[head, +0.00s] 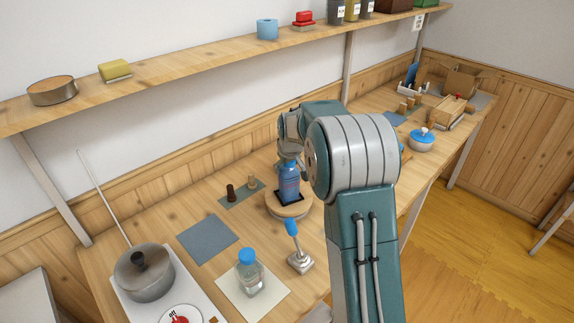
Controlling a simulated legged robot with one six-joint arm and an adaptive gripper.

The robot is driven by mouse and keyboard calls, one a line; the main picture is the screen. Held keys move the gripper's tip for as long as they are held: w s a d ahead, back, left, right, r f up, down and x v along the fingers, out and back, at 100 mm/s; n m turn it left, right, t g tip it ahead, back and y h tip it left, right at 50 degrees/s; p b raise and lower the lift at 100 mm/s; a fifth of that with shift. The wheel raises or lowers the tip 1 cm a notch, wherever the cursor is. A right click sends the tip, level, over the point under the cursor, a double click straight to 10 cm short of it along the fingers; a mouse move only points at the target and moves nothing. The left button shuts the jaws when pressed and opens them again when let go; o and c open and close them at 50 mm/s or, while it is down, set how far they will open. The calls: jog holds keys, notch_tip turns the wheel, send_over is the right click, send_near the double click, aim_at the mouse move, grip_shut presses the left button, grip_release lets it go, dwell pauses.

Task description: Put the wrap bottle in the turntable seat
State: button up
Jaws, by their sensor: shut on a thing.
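The wrap bottle (289,186) is blue with a darker wrap and stands upright over the dark square seat in the wooden turntable (299,211). Its lower end is at the seat; I cannot tell whether it rests on the bottom. My gripper (289,161) is above the bottle and shut on its top. My own arm hides part of the gripper and the turntable's right side.
A blue-handled lever (292,228) on a metal base stands in front of the turntable. A blue-capped jar (249,273) stands on a pale mat. Two small pegs (231,192) stand behind left. A pot (144,271) is at front left. A grey mat (207,239) is bare.

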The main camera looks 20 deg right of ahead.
jog(key=o, duration=1.2)
jog(key=shift+a, duration=0.1)
jog(key=d+v, duration=0.1)
jog(key=v, duration=1.1)
jog(key=s+a+r+m, duration=0.1)
jog(key=s+a+r, duration=0.25)
jog(key=s, duration=0.45)
jog(key=s+a+r, duration=0.3)
jog(key=s+a, duration=0.2)
jog(key=s, duration=0.3)
jog(key=shift+m+t+y, duration=0.4)
jog(key=shift+m+t, duration=0.1)
jog(key=shift+m, duration=0.1)
jog(key=s+a+f, duration=0.1)
jog(key=s, duration=0.5)
jog(key=s+a+f, duration=0.1)
jog(key=s, duration=0.5)
jog(key=s+a+f, duration=0.2)
jog(key=s, duration=0.4)
